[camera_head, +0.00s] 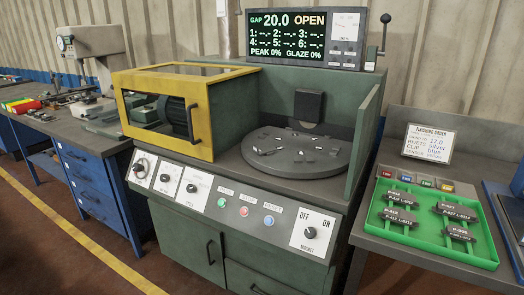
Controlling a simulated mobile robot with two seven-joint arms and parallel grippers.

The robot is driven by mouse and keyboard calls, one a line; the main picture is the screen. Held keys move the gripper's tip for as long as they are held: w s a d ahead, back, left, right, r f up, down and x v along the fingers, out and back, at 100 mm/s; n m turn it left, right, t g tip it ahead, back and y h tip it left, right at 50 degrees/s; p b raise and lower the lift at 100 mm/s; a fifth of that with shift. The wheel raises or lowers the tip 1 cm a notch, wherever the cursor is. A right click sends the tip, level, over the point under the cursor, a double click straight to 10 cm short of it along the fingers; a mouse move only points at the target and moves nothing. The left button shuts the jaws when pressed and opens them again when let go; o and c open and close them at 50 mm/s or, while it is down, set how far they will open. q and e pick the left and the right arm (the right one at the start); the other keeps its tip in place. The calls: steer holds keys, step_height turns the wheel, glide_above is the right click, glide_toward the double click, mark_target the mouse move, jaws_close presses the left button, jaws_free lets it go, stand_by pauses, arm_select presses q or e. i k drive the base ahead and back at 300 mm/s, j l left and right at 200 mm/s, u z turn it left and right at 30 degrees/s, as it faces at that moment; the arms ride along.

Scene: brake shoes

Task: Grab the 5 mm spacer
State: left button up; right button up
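Neither of my grippers shows in the head view. I cannot single out the 5 mm spacer, as no marking that reads 5 mm is legible. Several dark grey brake shoes (458,211) with white lettering rest in the tray. Small pieces lie on the round grey plate (262,163) of the green machine.
The machine has a yellow-framed guard (198,145), a front control panel (235,215) and a display (305,38) reading GAP 20.0 OPEN. A finishing order card (429,144) stands behind the tray. The blue bench (90,180) at left holds a grey press-like device (95,42) and small cluttered items.

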mark_target(264, 149)
steer(key=i+j, duration=1.05)
steer(key=i+z, duration=0.05)
